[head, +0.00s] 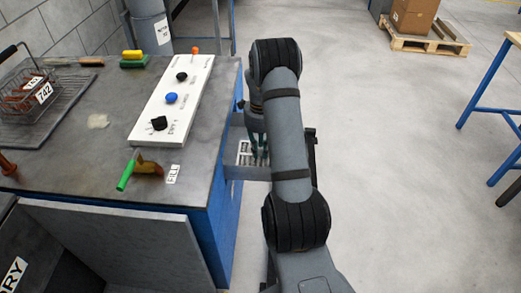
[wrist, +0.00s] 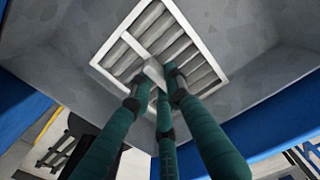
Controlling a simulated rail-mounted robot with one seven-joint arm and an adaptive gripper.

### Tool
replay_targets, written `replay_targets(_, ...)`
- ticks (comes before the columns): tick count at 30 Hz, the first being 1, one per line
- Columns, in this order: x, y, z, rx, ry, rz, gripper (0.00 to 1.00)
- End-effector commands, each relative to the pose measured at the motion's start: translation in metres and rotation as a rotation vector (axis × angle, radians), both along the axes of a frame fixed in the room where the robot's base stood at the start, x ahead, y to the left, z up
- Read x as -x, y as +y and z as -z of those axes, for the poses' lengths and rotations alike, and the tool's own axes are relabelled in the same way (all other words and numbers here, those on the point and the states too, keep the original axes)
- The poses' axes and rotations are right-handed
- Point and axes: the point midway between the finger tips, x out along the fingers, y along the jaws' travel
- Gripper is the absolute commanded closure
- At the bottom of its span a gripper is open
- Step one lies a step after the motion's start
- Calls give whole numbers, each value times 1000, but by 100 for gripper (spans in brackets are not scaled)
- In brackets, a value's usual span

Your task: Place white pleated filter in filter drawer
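The white pleated filter (wrist: 160,48) is a white square frame with grey pleats and a crossbar with a small tab in the middle. In the wrist view it is inside the grey filter drawer (wrist: 245,65); I cannot tell whether it rests on the drawer floor or hangs just above it. My gripper (wrist: 155,80) has three green fingers closed in around the tab. In the head view the drawer (head: 246,173) is pulled out from the blue cabinet's right side. The filter (head: 243,152) shows in it, partly hidden by my gripper (head: 258,153) and arm.
A blue-legged table (head: 490,95) stands at the right. The floor between is clear.

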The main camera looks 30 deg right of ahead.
Motion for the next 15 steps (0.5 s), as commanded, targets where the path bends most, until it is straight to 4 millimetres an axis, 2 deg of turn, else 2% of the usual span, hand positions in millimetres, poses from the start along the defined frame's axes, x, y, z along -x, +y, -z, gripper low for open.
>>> replay_targets(9,0,0,-1,1,-1,-1,66)
replay_targets(15,0,0,-1,0,0,-1,66)
